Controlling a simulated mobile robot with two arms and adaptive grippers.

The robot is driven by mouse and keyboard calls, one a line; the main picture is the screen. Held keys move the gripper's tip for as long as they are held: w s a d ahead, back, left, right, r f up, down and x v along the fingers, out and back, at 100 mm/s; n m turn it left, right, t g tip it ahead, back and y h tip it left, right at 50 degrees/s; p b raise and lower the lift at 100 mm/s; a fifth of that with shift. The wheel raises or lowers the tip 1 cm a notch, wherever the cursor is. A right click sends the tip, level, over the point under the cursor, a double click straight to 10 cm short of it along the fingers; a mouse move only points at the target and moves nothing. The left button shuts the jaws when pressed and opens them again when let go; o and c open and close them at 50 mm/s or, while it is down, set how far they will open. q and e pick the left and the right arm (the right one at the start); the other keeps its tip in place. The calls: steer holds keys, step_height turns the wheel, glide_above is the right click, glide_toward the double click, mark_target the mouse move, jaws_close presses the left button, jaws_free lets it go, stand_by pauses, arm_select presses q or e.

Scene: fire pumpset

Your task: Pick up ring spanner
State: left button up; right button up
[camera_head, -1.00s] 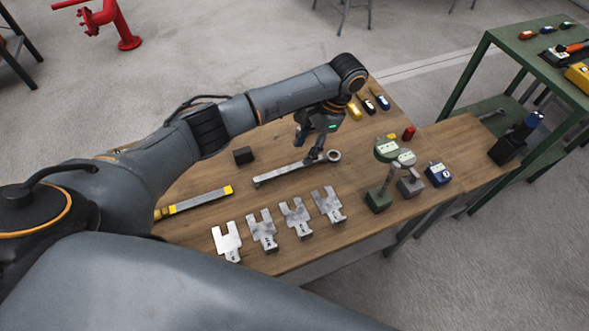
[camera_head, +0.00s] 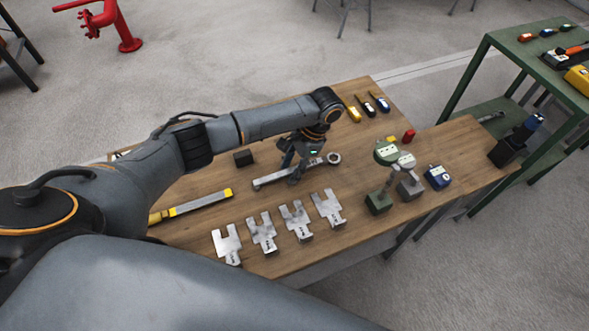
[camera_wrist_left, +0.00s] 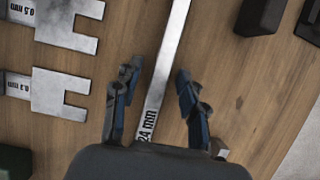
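The ring spanner (camera_head: 268,180) is a long silver tool lying flat on the wooden table, with its ring end to the right in the head view. My left gripper (camera_head: 296,176) is over the middle of its handle and hides part of it. In the left wrist view the spanner handle (camera_wrist_left: 167,60), marked "24 mm", runs between the two spread fingers of the gripper (camera_wrist_left: 156,76). Gaps show on both sides, so the gripper is open and holds nothing. Its exact height above the table is hard to tell. My right gripper is not in view.
Several fork-shaped metal shims (camera_head: 262,232) lie in front of the spanner. A black block (camera_head: 243,157) and a yellow-ended bar (camera_head: 200,203) lie to the left. Dial gauges on stands (camera_head: 379,200) stand to the right. A green shelf (camera_head: 487,38) is beyond.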

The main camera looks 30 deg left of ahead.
arm_select(q)
jaws_close()
steer(key=shift+w+r, duration=0.1)
